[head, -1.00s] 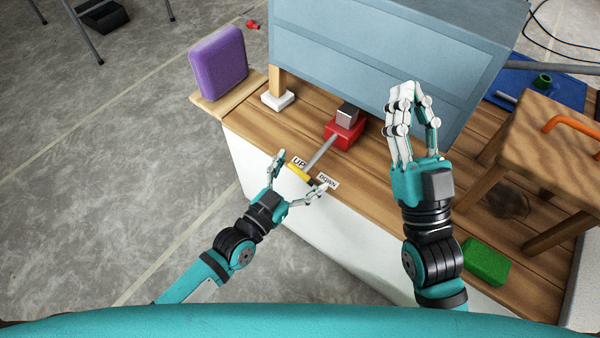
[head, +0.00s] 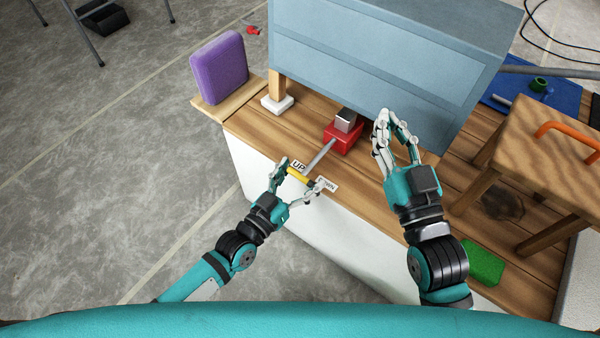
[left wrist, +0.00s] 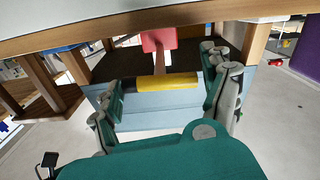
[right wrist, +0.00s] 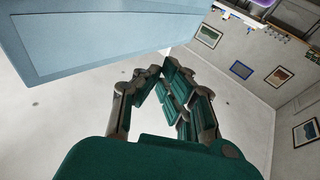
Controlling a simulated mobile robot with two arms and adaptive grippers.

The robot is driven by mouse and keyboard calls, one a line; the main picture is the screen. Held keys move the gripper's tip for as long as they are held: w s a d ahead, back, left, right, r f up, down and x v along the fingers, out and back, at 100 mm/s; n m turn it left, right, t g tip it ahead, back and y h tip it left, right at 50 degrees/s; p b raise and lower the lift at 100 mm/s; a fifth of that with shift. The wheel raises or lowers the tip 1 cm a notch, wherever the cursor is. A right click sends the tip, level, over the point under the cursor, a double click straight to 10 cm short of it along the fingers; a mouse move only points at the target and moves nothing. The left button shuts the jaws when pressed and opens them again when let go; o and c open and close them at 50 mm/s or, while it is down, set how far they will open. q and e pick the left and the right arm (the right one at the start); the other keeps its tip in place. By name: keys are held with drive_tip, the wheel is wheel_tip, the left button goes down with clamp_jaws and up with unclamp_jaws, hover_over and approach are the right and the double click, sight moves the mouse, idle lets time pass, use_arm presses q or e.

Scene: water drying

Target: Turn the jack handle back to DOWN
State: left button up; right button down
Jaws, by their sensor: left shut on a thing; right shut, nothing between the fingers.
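The red jack (head: 344,136) stands on the wooden bench below the raised blue-grey box (head: 400,60). Its grey lever runs toward the bench's front edge and ends in a yellow handle grip (head: 297,175), lying beside the UP label (head: 299,165). The DOWN label (head: 328,185) is right of it, partly hidden by a finger. My left gripper (head: 304,180) is shut on the handle; the left wrist view shows the yellow grip (left wrist: 168,82) across between its fingers. My right gripper (head: 397,126) is shut and empty in front of the box.
A purple block (head: 219,66) stands at the bench's left end. A wooden post on a white foot (head: 278,103) is under the box. At right are a wooden stool (head: 550,150) with an orange handle and a green sponge (head: 484,262).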

use_arm(q)
drive_tip(key=shift+w+a+n, duration=0.1)
drive_tip(key=shift+n, duration=0.2)
use_arm(e)
drive_tip(key=shift+d+f+g, duration=0.1)
drive_tip(key=shift+f+g, duration=0.4)
drive_tip(key=shift+f, duration=0.3)
use_arm(q)
drive_tip(key=o, duration=0.9)
drive_tip(key=shift+o, duration=0.2)
use_arm(e)
drive_tip(key=shift+w, duration=0.1)
use_arm(q)
drive_tip(key=v, duration=1.2)
